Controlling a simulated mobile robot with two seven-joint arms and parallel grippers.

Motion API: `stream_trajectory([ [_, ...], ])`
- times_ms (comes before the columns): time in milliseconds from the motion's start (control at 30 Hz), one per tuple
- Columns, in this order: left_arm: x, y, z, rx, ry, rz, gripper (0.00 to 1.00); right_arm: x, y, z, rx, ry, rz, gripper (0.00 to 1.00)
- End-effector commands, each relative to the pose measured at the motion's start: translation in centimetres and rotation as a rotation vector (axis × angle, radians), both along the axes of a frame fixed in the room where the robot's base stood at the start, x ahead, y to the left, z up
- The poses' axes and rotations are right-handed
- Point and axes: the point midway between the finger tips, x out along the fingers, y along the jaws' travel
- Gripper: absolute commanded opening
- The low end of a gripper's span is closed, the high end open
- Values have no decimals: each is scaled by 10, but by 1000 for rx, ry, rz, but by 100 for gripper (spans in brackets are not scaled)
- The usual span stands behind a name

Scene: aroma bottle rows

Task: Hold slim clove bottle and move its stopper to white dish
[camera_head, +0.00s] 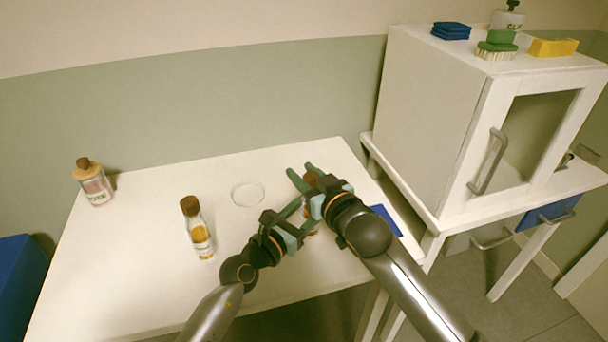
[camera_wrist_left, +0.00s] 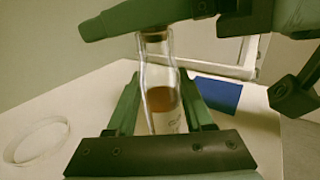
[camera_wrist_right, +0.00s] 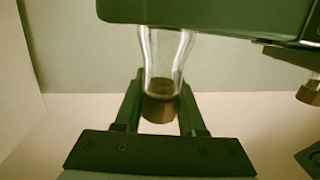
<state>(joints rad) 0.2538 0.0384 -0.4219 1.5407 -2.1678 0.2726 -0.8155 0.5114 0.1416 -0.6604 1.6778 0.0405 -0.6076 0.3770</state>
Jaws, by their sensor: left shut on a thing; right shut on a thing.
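The slim clove bottle is clear glass with brown liquid, upright in the left wrist view (camera_wrist_left: 160,85). My left gripper (camera_head: 299,213) is shut around its body. Its brown stopper (camera_head: 311,179) is between the fingers of my right gripper (camera_head: 302,174), which is shut on it from above the left gripper. In the right wrist view the stopper (camera_wrist_right: 160,107) meets the glass neck; I cannot tell whether it is still seated. The arms hide most of the bottle in the head view. The white dish (camera_head: 248,205) lies on the table left of the grippers and looks empty.
A bottle with orange liquid (camera_head: 200,240) and a brown stopper stands left on the white table (camera_head: 130,270). A pink-labelled bottle (camera_head: 97,187) stands at the far left. A blue mat (camera_head: 386,220) lies right of my grippers. A white cabinet (camera_head: 430,110) stands at the right.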

Motion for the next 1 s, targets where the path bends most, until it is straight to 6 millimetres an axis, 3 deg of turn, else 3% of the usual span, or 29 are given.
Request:
stream_trajectory([
  [433, 0, 0, 0, 1, 0, 0, 0, 0, 0, 16, 0, -2, 0, 0],
  [833, 0, 0, 0, 1, 0, 0, 0, 0, 0, 20, 0, -1, 0, 0],
  [1000, 0, 0, 0, 1, 0, 0, 0, 0, 0, 40, 3, -4, 1, 0],
])
